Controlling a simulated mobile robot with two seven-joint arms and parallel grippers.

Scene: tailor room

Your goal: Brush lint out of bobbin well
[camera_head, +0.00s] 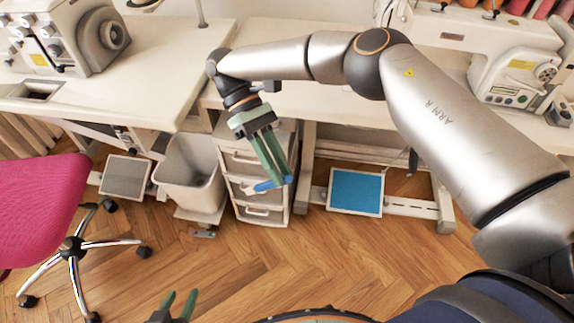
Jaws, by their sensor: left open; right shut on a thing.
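My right gripper (279,178) hangs from the arm reaching in from the right, in front of the drawer unit. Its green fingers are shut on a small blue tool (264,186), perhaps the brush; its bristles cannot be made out. My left gripper (178,306) shows only at the bottom edge, over the floor, with its two green fingertips apart and nothing between them. A dark rectangular opening (38,90) lies in the left tabletop by the machine; I cannot tell if it is the bobbin well. No lint can be made out.
A sewing machine (70,38) stands on the left table (160,70), another (515,65) on the right table. Below are a grey bin (190,172), a drawer unit (262,212) and a blue pedal (355,192). A pink chair (40,205) stands left. The middle floor is clear.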

